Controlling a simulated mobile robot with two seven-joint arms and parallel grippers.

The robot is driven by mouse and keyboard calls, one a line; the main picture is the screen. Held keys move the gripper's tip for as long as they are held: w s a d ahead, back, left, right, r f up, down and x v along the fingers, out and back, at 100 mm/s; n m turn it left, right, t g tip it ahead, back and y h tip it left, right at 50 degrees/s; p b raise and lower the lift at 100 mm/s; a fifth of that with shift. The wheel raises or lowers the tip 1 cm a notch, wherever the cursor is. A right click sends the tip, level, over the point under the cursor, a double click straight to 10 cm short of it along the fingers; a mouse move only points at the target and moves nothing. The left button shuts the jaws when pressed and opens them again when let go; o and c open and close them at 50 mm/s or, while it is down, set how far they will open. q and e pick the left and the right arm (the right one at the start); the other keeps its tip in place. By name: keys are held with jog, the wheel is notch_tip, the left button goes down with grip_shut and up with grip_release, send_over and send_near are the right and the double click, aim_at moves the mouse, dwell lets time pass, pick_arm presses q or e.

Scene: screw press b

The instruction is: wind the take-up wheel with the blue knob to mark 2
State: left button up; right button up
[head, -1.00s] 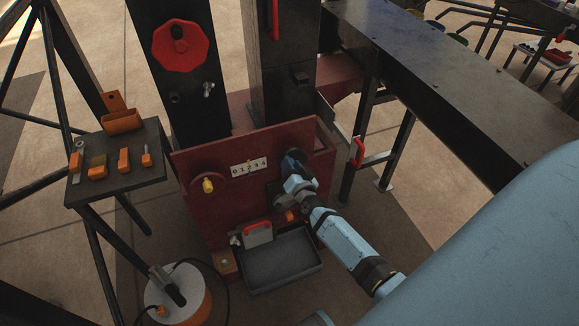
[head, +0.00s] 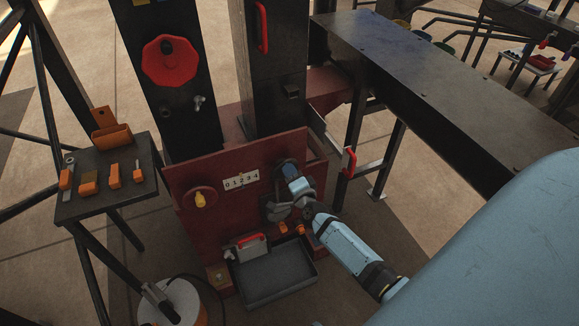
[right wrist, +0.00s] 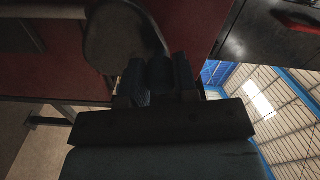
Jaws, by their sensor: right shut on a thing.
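My right gripper (head: 290,171) is at the right part of the red panel (head: 215,243), shut on the blue knob. In the right wrist view the dark bluish knob (right wrist: 160,74) sits between the two fingers. A rounded dark disc (right wrist: 112,42), which looks like the take-up wheel, shows just beyond them. In the head view my gripper and wrist hide most of that wheel. A white scale plate (head: 241,181) with marks 0 to 4 is left of the gripper. Its pointer is too small to read surely. My left gripper is not in view.
A second wheel with a yellow knob (head: 200,201) is on the panel's left. A grey tray (head: 272,290) lies below. A red handwheel (head: 169,62) is on the dark column. A side table (head: 108,204) holds orange-handled tools. A dark beam runs right.

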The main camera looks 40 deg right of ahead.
dwell(0.5)
jog(key=o, duration=0.9)
jog(key=shift+s, duration=0.1)
pick_arm(q)
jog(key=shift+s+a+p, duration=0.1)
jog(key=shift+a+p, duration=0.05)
jog(key=shift+p, duration=0.5)
pick_arm(e)
jog(key=v, duration=1.3)
jog(key=shift+s, duration=0.4)
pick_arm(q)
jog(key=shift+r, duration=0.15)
